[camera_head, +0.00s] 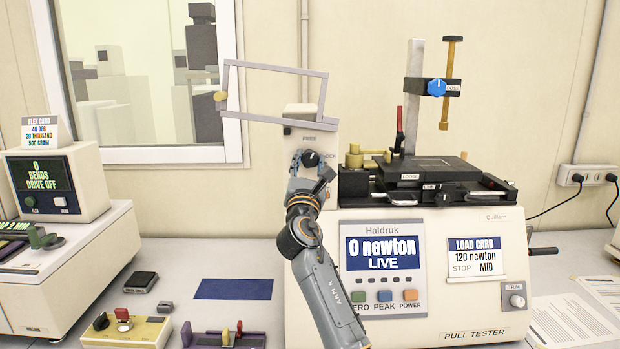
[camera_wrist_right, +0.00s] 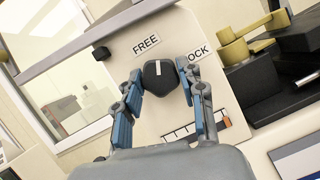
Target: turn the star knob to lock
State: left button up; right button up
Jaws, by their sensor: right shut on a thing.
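The black knob (camera_head: 310,158) is on a pale upright panel (camera_head: 302,118), between the labels FREE and LOCK. In the right wrist view, the black knob (camera_wrist_right: 160,80) has a white mark that points up towards FREE. My right gripper (camera_head: 312,170) is shut on this knob, with its fingers on either side; it also shows in the right wrist view (camera_wrist_right: 162,75). The first letter of LOCK is hidden there by a finger. My left gripper is in neither view.
A grey open frame (camera_head: 276,70) stands out from the panel's top. The pull tester (camera_head: 440,220), its black slide (camera_head: 425,172) and a post with a blue knob (camera_head: 436,87) are to the right. The flex machine (camera_head: 50,195) is at left. A blue mat (camera_head: 233,289) lies on the table.

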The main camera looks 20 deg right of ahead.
jog(key=m+b, duration=0.1)
jog(key=m, duration=0.1)
jog(key=m+g+h+b, duration=0.1)
jog(key=m, duration=0.1)
jog(key=shift+a+f+h, duration=0.1)
jog(key=shift+f+h, duration=0.1)
jog(key=shift+h, duration=0.1)
jog(key=m+g+h+b, duration=0.1)
jog(key=m, duration=0.2)
jog(key=shift+r+m+g+b, duration=0.15)
jog(key=shift+m+g+b, duration=0.15)
jog(key=shift+m+g, duration=0.1)
jog(key=m, duration=0.2)
jog(key=m+g, duration=0.1)
jog(key=m, duration=0.1)
jog(key=shift+r+g+h, duration=0.15)
jog(key=shift+g+h, duration=0.15)
jog(key=shift+h, duration=0.1)
jog(key=shift+a+m+g, duration=0.1)
jog(key=shift+m+g, duration=0.7)
jog(key=shift+m, duration=1.2)
jog(key=o, duration=1.2)
